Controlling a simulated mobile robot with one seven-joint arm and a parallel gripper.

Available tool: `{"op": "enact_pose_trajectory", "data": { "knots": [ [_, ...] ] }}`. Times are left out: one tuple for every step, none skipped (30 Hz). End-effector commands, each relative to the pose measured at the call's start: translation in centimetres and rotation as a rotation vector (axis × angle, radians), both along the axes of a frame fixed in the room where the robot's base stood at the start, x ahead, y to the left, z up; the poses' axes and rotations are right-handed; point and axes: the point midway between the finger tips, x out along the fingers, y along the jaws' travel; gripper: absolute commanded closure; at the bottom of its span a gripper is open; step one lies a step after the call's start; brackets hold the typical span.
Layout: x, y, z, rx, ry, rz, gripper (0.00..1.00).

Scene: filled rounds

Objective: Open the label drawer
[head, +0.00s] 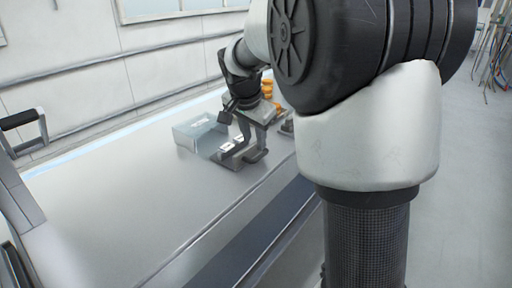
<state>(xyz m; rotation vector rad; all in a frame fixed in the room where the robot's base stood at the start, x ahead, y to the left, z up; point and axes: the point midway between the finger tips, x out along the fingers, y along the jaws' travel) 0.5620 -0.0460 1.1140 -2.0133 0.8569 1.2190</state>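A small grey box-like cabinet (194,134), which looks like the label drawer unit, stands on the long grey table beyond my arm. A low dark tray-like part, apparently the drawer (232,161), extends from its front, with small white pieces, perhaps labels (227,147), showing in it. My gripper (249,155) points down at this part's right end. Its two dark fingers look spread apart, with no object visible between them. The fingers hide some of the drawer front, and I cannot tell whether they touch a handle.
Orange stacked items (267,88) stand behind my gripper, partly hidden by it. A small greenish item (287,124) is right of it. The table (130,215) is bare at the front left. A dark-handled metal frame (22,135) stands at the left edge.

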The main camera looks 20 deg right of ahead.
Motion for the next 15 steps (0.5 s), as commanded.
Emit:
{"op": "enact_pose_trajectory", "data": {
  "knots": [
    [-0.4, 0.3, 1.5, 0.0, -0.004, 0.001, 0.69],
    [-0.7, 0.5, 2.2, 0.0, -0.006, 0.001, 0.69],
    [-1.0, 0.7, 3.0, 0.0, -0.004, 0.001, 0.69],
    [-1.3, 0.8, 3.7, 0.0, -0.006, 0.001, 0.69],
    [-1.5, 1.0, 4.3, 0.0, -0.004, 0.001, 0.69],
    [-1.8, 1.1, 5.0, 0.0, -0.004, 0.001, 0.69],
    [-2.1, 1.2, 5.5, 0.001, -0.003, 0.001, 0.69],
    [-2.3, 1.3, 5.9, 0.001, -0.003, 0.001, 0.69],
    [-2.5, 1.5, 6.5, 0.0, -0.002, 0.001, 0.69],
    [-2.6, 1.5, 6.8, 0.0, -0.002, 0.001, 0.69],
    [-2.8, 1.6, 7.2, 0.0, -0.002, 0.001, 0.69],
    [-2.9, 1.7, 7.6, 0.0, -0.002, 0.001, 0.69],
    [-3.0, 1.8, 7.8, 0.0, -0.001, 0.0, 0.69],
    [-3.1, 1.8, 7.9, 0.001, -0.001, 0.0, 0.69],
    [-3.2, 1.8, 8.1, 0.001, -0.001, 0.0, 0.69]
  ]
}}
